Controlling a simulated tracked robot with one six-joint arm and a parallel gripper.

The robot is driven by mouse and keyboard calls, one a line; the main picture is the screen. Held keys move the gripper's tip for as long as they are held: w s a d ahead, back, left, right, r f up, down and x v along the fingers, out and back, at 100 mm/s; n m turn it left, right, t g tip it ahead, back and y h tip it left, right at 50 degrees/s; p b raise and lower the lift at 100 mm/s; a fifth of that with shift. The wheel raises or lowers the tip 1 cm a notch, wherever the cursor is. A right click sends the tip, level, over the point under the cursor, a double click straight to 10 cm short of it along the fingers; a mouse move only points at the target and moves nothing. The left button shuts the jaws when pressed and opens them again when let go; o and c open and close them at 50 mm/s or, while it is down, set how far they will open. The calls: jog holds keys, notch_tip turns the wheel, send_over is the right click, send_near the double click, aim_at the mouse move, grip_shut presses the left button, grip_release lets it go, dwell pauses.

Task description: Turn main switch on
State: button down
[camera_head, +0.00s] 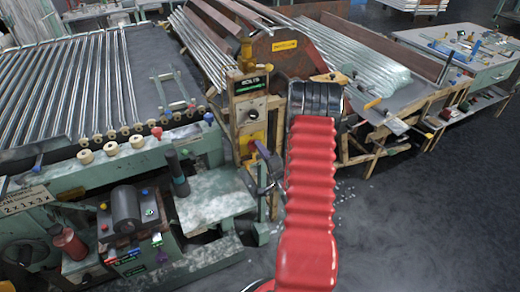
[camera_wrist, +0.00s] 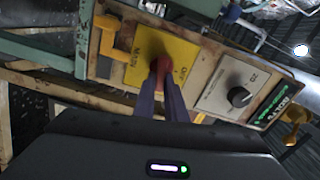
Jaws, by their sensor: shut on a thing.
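The main switch is a red knob (camera_wrist: 160,64) on a yellow plate (camera_wrist: 183,50) that bears lettering, part of which reads MAIN. The plate is on an upright control panel, and it also shows in the head view (camera_head: 256,133). My gripper (camera_wrist: 166,78) is shut on the red knob, its two purple fingers closed together at it. In the head view my gripper (camera_head: 261,150) reaches the panel from the right, and the knob is hidden there. The fingers cover part of the knob in the wrist view.
Above the switch, the same panel has a black dial (camera_head: 252,113) and a green-lit display (camera_head: 248,84). A yellow handle (camera_wrist: 112,40) stands beside the switch plate. A green roller machine (camera_head: 125,160) stands at left. The dark floor (camera_head: 420,220) at right is open.

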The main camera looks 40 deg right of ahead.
jog(key=shift+s+d+f+m, duration=0.1)
jog(key=shift+f+m, duration=0.2)
jog(key=shift+m, duration=0.9)
jog(key=c, duration=1.8)
grip_release()
jog(key=v, duration=1.3)
jog(key=shift+s+a, duration=0.2)
jog(key=shift+s, duration=0.15)
